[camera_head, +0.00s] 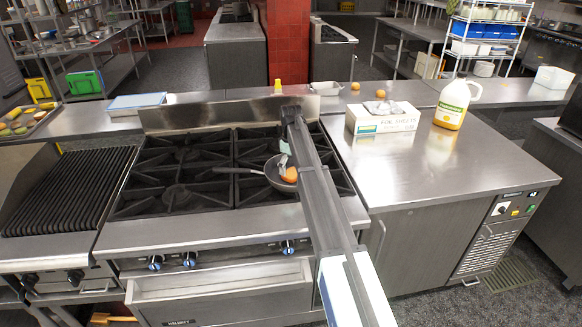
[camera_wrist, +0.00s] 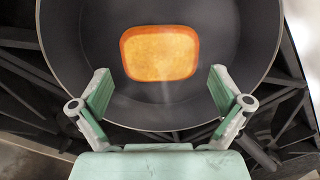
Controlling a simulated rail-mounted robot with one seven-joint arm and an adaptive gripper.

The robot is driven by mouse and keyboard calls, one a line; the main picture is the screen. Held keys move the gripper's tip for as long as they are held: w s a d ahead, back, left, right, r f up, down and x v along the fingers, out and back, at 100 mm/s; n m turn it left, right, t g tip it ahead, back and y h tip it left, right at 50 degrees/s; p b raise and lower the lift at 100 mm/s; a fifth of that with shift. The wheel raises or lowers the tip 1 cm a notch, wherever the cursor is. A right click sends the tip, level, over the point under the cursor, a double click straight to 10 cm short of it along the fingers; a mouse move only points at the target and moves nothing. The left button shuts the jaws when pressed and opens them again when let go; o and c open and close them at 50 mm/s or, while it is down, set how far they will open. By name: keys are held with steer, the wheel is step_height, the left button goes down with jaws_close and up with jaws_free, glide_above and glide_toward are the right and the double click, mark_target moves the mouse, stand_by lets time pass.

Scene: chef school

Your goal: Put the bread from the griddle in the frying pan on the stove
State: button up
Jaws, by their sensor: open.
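The bread (camera_wrist: 160,53), an orange-brown slice with rounded corners, lies inside the dark frying pan (camera_wrist: 75,45). In the head view the pan (camera_head: 275,176) sits on the right part of the stove (camera_head: 180,170), with its handle to the left, and the bread (camera_head: 290,175) shows partly behind my arm. My gripper (camera_wrist: 160,93) is open over the near part of the pan, its green-padded fingers apart and empty. The bread lies ahead of the fingertips, not between them. The griddle (camera_head: 70,190), a ridged dark surface left of the stove, shows no bread on it.
A foil sheets box (camera_head: 384,118) and a juice jug (camera_head: 455,102) stand on the steel counter (camera_head: 430,165) right of the stove. A tray of food (camera_head: 25,122) is at the far left. A raised back panel (camera_head: 225,110) runs behind the burners.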

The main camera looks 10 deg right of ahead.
mark_target(291, 172)
step_height(291, 172, up, 7)
steer(key=p, duration=0.3)
stand_by(0.4)
